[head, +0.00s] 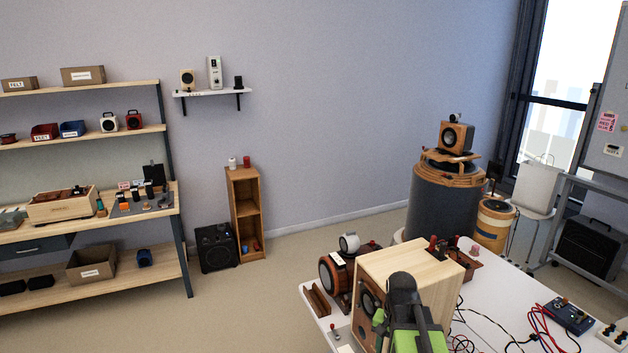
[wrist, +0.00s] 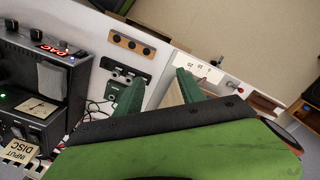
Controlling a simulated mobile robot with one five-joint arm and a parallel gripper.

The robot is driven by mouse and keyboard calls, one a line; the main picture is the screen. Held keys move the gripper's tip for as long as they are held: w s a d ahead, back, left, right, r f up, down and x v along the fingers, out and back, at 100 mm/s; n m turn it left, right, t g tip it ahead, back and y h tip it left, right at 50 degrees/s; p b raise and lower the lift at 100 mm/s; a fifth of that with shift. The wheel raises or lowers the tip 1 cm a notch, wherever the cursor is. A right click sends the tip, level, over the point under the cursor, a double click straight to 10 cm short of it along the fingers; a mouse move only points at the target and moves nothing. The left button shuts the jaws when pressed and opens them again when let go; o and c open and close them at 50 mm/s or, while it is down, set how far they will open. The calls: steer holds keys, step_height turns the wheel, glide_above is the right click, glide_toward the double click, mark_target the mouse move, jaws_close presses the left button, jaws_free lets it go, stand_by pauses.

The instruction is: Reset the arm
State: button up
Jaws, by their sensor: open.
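My gripper (wrist: 159,88) shows in the wrist view with its two green fingers apart and nothing seen between them. Below the fingers, the white table (wrist: 213,72) and items on it show. In the head view my black and green arm is at the bottom, in front of a pale wooden speaker box (head: 396,270). It hides part of the box's front. The fingertips cannot be made out in the head view, and I cannot tell whether the arm touches the box.
A brown speaker (head: 328,280) stands left of the box. A blue device (head: 569,315) and loose red and black cables lie on the table at right. Dark electronic units (wrist: 38,75) stand at left in the wrist view. The floor left of the table is clear.

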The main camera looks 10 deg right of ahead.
steer(key=s+a+f+n+b, duration=0.2)
steer(key=a+n, duration=0.5)
steer(key=a, duration=0.4)
steer(key=shift+f, duration=0.85)
steer(key=shift+s, duration=0.1)
